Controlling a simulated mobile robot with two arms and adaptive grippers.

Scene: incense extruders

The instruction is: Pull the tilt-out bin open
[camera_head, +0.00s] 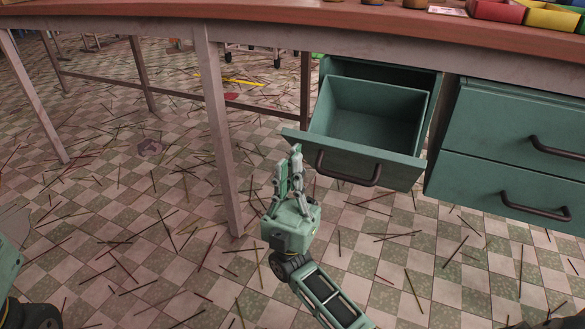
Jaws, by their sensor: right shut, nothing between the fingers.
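The green tilt-out bin (373,110) under the workbench stands tilted open, its top edge leaning out toward me. Its inside looks empty. Its dark handle (348,172) runs across the front panel. My right gripper (296,152) is just left of the handle, near the left part of the bin's front panel. Its fingers point up, are shut and hold nothing. I cannot tell whether they touch the panel. My left gripper is not in view; only a part of my left arm shows at the left edge.
Two closed green drawers (490,135) with dark handles sit right of the bin. The workbench top (230,18) carries red and yellow trays at the far right. A bench leg (218,130) stands left of my right gripper. Incense sticks litter the checkered floor.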

